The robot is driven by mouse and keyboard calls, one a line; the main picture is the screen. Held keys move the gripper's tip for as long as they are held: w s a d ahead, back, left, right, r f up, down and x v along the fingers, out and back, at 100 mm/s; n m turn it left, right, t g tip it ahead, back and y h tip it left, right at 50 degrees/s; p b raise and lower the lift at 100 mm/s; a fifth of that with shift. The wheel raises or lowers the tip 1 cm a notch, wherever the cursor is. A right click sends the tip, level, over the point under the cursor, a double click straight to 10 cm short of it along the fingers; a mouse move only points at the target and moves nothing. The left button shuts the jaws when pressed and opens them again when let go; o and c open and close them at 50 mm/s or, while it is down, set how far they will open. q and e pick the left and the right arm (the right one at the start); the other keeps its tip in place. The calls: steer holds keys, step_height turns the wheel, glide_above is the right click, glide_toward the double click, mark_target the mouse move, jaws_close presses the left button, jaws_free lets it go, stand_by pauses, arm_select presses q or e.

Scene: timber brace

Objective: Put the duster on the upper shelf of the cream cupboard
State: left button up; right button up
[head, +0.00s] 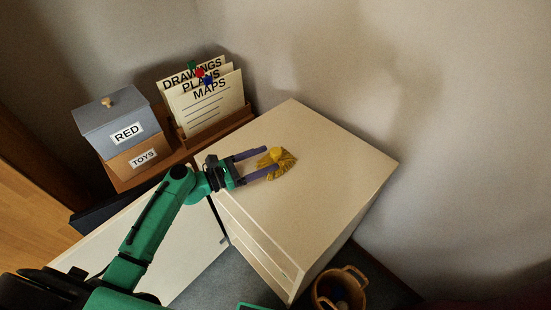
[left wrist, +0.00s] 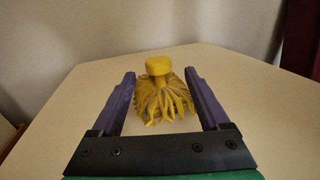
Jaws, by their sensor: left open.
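The yellow duster (head: 283,163), with a round knob and a fringe of strands, lies on the top of a cream cupboard (head: 335,165). My left gripper (head: 268,160) is open, and its two purple fingers reach toward the duster. In the left wrist view the duster (left wrist: 160,98) stands between and slightly beyond the open fingers, with a visible gap on each side. My right gripper is not in view.
A box labelled RED (head: 125,130) sits on one labelled TOYS (head: 143,160) at left. A wooden holder (head: 222,125) with labelled cards (head: 212,98) stands behind my left gripper. A basket (head: 340,285) is on the floor at right. The cupboard top around the duster is clear.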

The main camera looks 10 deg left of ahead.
mark_target(276, 158)
arm_select(q)
steer(key=x, duration=0.3)
steer(key=shift+a, duration=0.1)
jaws_close()
